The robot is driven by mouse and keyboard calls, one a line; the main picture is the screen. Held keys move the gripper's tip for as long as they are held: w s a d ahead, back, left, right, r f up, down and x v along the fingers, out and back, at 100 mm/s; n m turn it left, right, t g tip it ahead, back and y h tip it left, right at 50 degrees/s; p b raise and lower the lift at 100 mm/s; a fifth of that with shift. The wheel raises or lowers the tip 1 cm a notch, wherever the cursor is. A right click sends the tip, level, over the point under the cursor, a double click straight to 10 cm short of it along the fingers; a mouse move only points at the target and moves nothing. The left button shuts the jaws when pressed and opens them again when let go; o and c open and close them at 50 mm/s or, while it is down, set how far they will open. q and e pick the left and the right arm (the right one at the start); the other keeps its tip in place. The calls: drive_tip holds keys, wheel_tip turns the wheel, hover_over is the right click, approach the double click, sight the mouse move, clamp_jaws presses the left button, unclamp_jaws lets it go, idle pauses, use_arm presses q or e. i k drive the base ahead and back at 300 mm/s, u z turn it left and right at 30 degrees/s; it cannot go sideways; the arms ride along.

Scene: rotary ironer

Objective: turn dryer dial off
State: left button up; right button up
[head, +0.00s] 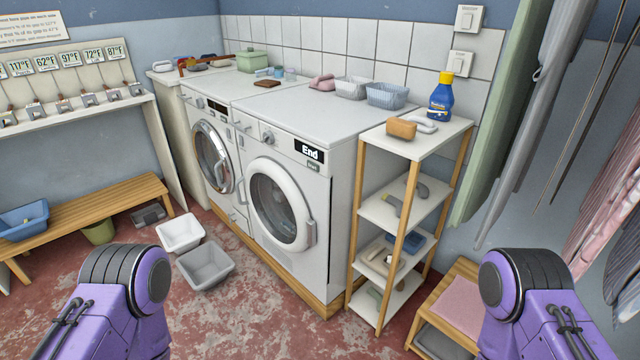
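The dryer (334,185) is the right one of two white front loaders, taking the one with the white-rimmed door and the "End" display (309,151) as the dryer. Its round dial (267,138) is on the front panel, left of the display. The dial's pointer is too small to read. The dryer door (280,203) looks shut. Purple links of both my arms show at the bottom left and bottom right, well short of the dryer. Neither gripper is in view.
A chrome-doored machine (213,157) stands left of the dryer. A wooden-legged shelf (400,215) stands close on the right. A white bin (180,233) and a grey bin (205,265) sit on the floor in front. Floor between my arms is clear.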

sight(268, 137)
drive_tip(key=z, duration=0.05)
drive_tip(key=k, duration=0.5)
drive_tip(key=u, duration=0.45)
drive_tip(key=i, duration=1.55)
drive_tip(key=z, duration=0.65)
